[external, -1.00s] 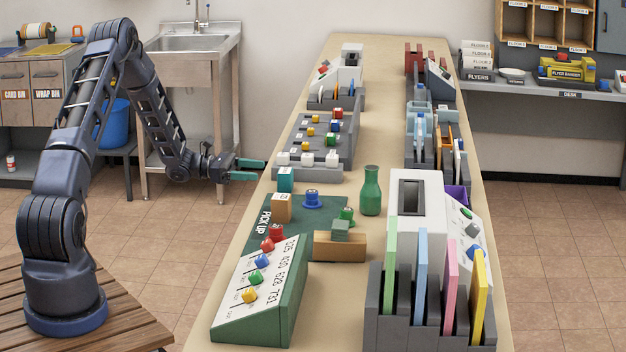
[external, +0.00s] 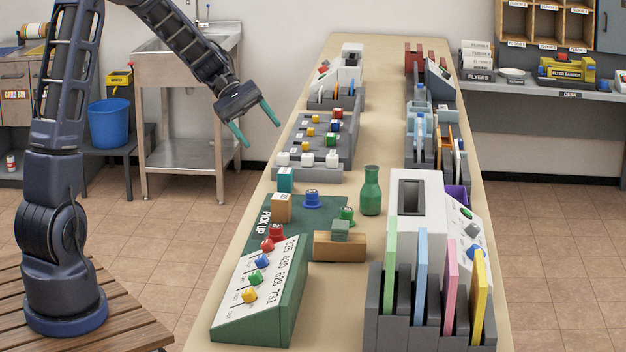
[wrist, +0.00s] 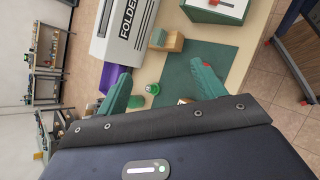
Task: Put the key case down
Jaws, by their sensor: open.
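My gripper (external: 262,135) is open and empty in the external view. It is raised in the air left of the long table, with its fingers pointing down and to the right. Its two green fingers stand apart with nothing between them in the wrist view (wrist: 162,72). I cannot tell for sure which thing is the key case. On and around the green PICK UP mat (external: 315,224) are a teal block (external: 286,179), a tan box (external: 281,208), a blue knobbed piece (external: 312,197), a green knobbed piece (external: 347,214) and a wooden block (external: 340,246).
A green bottle (external: 371,192) stands right of the mat. A white machine (external: 416,190) with a slot stands behind coloured folders (external: 421,280) in a grey rack. A sloped green-and-white panel (external: 262,290) is at the front left. The table's middle strip (external: 385,110) is mostly clear.

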